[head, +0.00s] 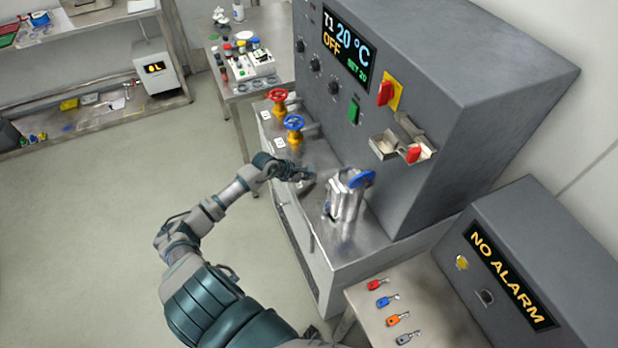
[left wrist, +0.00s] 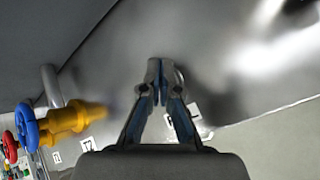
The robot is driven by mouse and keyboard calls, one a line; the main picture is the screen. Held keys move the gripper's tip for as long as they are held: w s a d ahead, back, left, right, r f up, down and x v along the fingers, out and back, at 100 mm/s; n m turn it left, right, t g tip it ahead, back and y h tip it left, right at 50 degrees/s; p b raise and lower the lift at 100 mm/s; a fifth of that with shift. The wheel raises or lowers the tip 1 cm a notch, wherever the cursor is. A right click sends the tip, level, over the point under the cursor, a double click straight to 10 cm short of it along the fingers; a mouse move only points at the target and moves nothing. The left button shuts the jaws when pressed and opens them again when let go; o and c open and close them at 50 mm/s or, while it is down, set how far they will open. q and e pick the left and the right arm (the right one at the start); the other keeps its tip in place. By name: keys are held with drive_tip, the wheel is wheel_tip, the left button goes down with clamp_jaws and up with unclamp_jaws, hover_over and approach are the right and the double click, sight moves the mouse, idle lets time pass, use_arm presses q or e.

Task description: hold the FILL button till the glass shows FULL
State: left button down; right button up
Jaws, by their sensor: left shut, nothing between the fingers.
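My left gripper (head: 306,174) is over the steel bench top (head: 322,158), in front of the grey cabinet and left of a metal vessel with a blue handle (head: 345,195). In the left wrist view its fingers (left wrist: 160,68) are shut and empty, with the grey bench surface behind them. A small pale rounded part shows just behind the fingertips, too unclear to name. I cannot make out a button marked FILL or a glass showing FULL in either view. My right gripper is not in view.
A red valve wheel (head: 277,95) and a blue valve wheel (head: 294,122) stand on the bench behind my gripper. The grey cabinet (head: 420,110) reads 20 °C and OFF. A lower box reads NO ALARM (head: 507,277), with several keys before it. A far display (head: 155,68) shows L.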

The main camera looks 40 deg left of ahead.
use_arm(q)
drive_tip(key=shift+a+r, duration=0.1)
idle(0.5)
drive_tip(key=shift+a+r, duration=0.4)
drive_tip(key=shift+r, duration=0.2)
drive_tip(key=shift+r, duration=0.1)
drive_tip(key=shift+r+p, duration=1.4)
drive_tip(key=shift+r, duration=1)
